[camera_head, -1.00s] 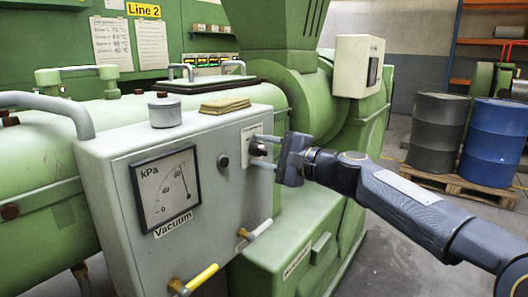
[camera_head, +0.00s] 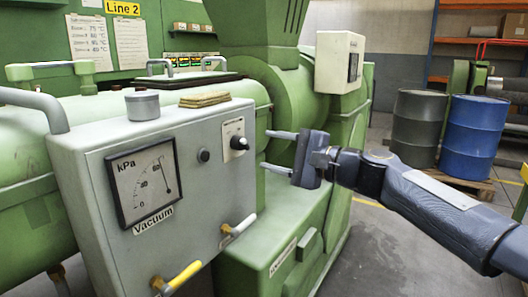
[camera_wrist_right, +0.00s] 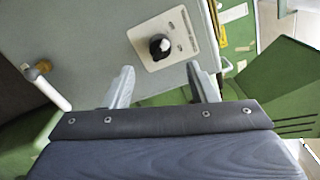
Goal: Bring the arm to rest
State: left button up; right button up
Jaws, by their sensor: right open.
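My right gripper (camera_head: 280,151) is open and empty, just to the right of the grey vacuum box. Its two fingers point left toward the box's right side and are apart from the black knob (camera_head: 238,143) on its white plate. In the right wrist view the open fingers (camera_wrist_right: 163,88) show below the knob (camera_wrist_right: 160,46), with nothing between them. My right arm comes in from the right edge. My left gripper is not in view.
The grey vacuum box (camera_head: 215,185) carries a kPa gauge (camera_head: 145,182), a yellow-handled valve (camera_head: 180,277) and a white-handled valve (camera_head: 238,228). Green extruder housing (camera_head: 290,230) stands behind. Blue (camera_head: 473,135) and dark (camera_head: 415,128) drums stand on a pallet at right. Floor between is open.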

jog(key=s+d+f+n+g+h+p, duration=0.1)
jog(key=s+d+f+n+h+p, duration=0.2)
jog(key=s+f, duration=0.4)
jog(key=s+d+f+n+g+h+p, duration=0.2)
jog(key=s+d+f, duration=0.4)
jog(key=s, duration=0.9)
jog(key=s+d+f+n+g+h+p, duration=0.2)
jog(key=s+d+f+n+h+p, duration=0.2)
jog(key=s+f, duration=0.4)
jog(key=s+d+h, duration=0.1)
jog(key=s, duration=0.2)
jog(key=shift+s+d+f+h, duration=0.2)
jog(key=shift+s+d+h, duration=0.1)
jog(key=shift+h, duration=0.1)
